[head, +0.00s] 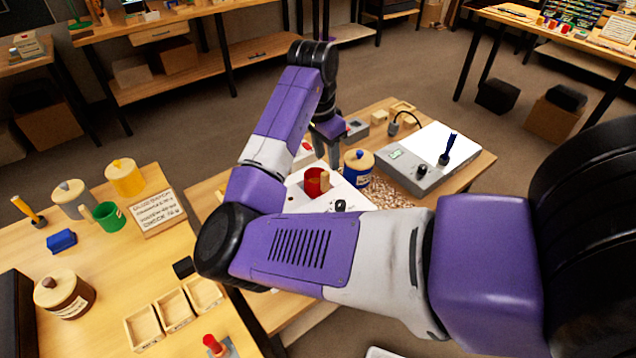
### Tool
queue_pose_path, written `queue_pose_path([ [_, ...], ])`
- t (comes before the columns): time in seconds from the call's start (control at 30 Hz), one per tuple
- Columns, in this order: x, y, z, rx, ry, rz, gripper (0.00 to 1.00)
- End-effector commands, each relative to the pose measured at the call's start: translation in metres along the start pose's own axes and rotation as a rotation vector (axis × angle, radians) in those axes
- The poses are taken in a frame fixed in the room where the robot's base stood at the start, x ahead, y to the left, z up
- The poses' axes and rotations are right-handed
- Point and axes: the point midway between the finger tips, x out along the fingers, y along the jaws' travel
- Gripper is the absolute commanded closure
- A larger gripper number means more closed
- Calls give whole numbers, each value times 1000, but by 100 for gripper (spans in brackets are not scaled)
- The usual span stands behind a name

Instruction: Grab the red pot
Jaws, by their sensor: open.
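The red pot (314,184) stands on a white surface in the middle of the bench, with a tan wooden piece (324,181) at its right side. I cannot tell whether that piece is in it or in front of it. My gripper (328,162) points down just above and behind the red pot, slightly to its right. Its fingers are apart, with nothing seen between them. My forearm and upper arm cover part of the bench in front and to the left of the pot.
The left table holds a green pot (110,217), yellow pot (125,177), brown jar (65,294) and wooden trays (143,328).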

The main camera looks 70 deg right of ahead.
Motion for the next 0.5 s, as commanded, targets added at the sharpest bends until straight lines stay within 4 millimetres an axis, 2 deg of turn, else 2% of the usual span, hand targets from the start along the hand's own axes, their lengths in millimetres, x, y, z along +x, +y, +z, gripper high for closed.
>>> queue_pose_path([
  [0.17, 6, 1, 9, 13, -41, 15, 60],
  [0.5, 42, -4, 7, 11, -40, 15, 60],
])
